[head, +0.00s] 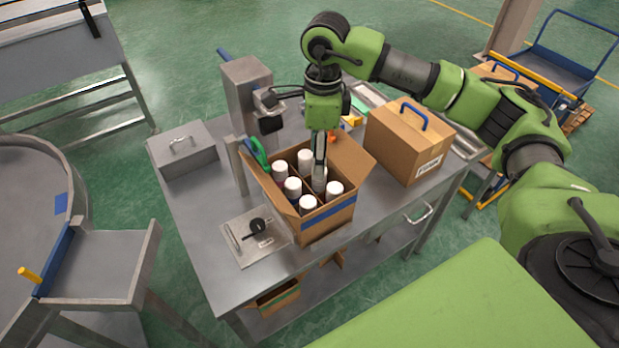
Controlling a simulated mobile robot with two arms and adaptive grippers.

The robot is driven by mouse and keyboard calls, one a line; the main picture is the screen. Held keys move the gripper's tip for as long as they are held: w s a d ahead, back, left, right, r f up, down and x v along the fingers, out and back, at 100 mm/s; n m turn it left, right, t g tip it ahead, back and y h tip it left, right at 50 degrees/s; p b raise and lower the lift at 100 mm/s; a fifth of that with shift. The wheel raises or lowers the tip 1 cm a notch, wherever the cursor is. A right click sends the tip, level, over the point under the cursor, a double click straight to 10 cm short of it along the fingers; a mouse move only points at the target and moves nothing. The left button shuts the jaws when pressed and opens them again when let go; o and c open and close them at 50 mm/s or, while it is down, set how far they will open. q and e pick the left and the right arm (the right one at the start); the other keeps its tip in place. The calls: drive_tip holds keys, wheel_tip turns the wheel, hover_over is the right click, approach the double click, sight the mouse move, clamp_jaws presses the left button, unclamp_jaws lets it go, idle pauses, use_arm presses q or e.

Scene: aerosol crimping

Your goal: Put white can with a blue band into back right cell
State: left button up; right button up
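An open cardboard box (326,216) with dividers stands on the metal table. Several white-topped cans stand in its cells, among them one at the back (305,158), one at the front right (334,188) and one at the front (308,203). My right gripper (320,178) points straight down into the box, between the back can and the front right can. Its fingertips are low among the cans, and I cannot tell whether they hold one. No blue band shows on any can; their sides are mostly hidden in the cells. My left gripper is not in view.
A grey column device (248,95) stands behind the box. A grey lidded box (183,150) is at the table's left, and a closed carton with a blue handle (410,140) at the right. A plate with a black knob (252,236) lies in front left.

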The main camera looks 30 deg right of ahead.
drive_tip(key=s+a+r+n, duration=0.3)
drive_tip(key=s+a+n, duration=0.3)
drive_tip(key=n, duration=1)
drive_tip(key=shift+b, duration=0.45)
drive_tip(key=shift+f, duration=0.1)
